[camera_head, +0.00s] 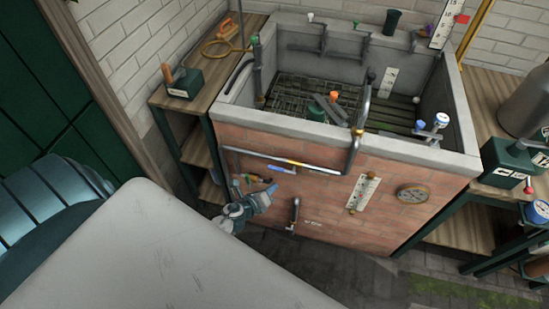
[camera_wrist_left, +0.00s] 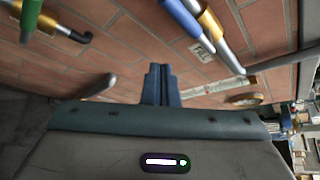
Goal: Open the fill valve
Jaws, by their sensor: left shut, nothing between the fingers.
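A green handle (camera_wrist_left: 30,14) and a blue handle (camera_wrist_left: 186,18) show at the top of the left wrist view, beside a brass and steel pipe (camera_wrist_left: 214,28). In the head view a horizontal pipe (camera_head: 318,167) with a blue and brass section runs along the brick. My left gripper (camera_head: 266,195) is in front of the brick, below this pipe. Its fingers (camera_wrist_left: 161,70) are together and empty, apart from the handles. My right gripper is not in view.
A tap-like bent pipe (camera_head: 294,212) sticks out of the brick right of my gripper. Wooden shelves (camera_head: 203,120) stand left of the basin. Paved floor (camera_head: 350,272) lies in front.

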